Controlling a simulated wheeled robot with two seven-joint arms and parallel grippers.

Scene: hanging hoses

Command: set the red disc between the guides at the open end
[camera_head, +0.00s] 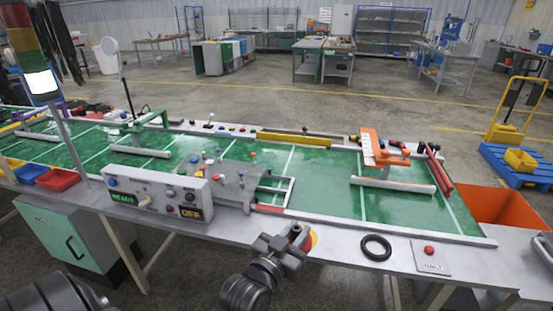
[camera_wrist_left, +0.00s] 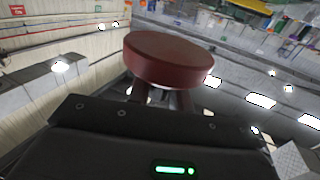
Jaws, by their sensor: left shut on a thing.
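The red disc (camera_head: 312,239) shows in the head view as a small red and yellow edge behind my left gripper (camera_head: 298,236), in front of the table's near edge. In the left wrist view the disc (camera_wrist_left: 167,58) is dark red, round and thick, standing above the dark gripper body. My left gripper (camera_wrist_left: 160,97) is shut on the disc, with its fingers partly hidden beneath it. My right gripper is not in view.
A black ring (camera_head: 376,248) and a plate with a red button (camera_head: 430,256) lie on the near table edge. A control box (camera_head: 158,193) stands left of my gripper. An orange fixture (camera_head: 382,148) and a red bar (camera_head: 439,170) are at the right.

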